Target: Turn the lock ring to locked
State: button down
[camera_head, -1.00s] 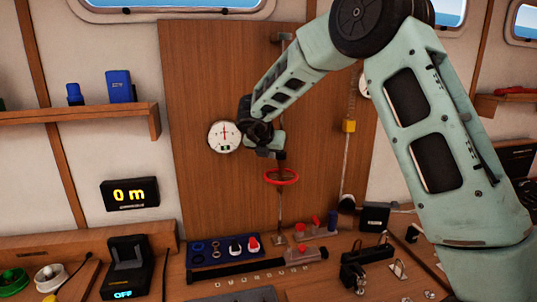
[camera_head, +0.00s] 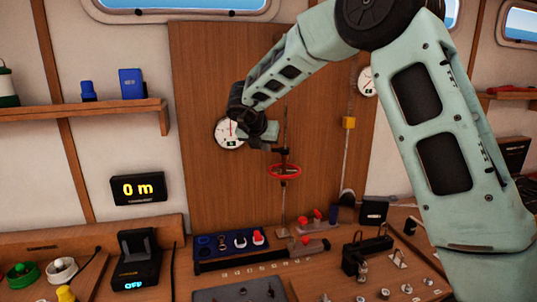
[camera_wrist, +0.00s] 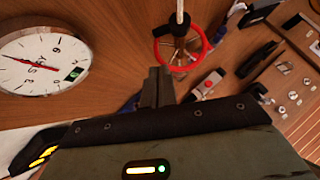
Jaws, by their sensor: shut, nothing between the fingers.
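A red ring (camera_head: 271,173) sits around a thin vertical rod on the wooden panel, below a dark fitting (camera_head: 281,151). I take it to be the lock ring; no locked or unlocked mark on it can be read. In the wrist view the red ring (camera_wrist: 203,50) shows above and right of the fingertips, with spokes or a fitting inside. My gripper (camera_head: 274,131) is up and left of the ring, apart from it, in front of the panel. In the wrist view my gripper (camera_wrist: 158,84) has its fingers together, with nothing held.
A round dial (camera_head: 225,136) is on the panel left of my gripper; it is large in the wrist view (camera_wrist: 35,50). Below stand a blue tray (camera_head: 205,252), red-topped pieces (camera_head: 304,222) and a black device (camera_head: 359,256).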

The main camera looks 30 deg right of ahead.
jog(key=b+v, duration=0.1)
jog(key=v, duration=0.5)
jog(key=shift+w+a, duration=0.35)
jog(key=shift+a, duration=0.1)
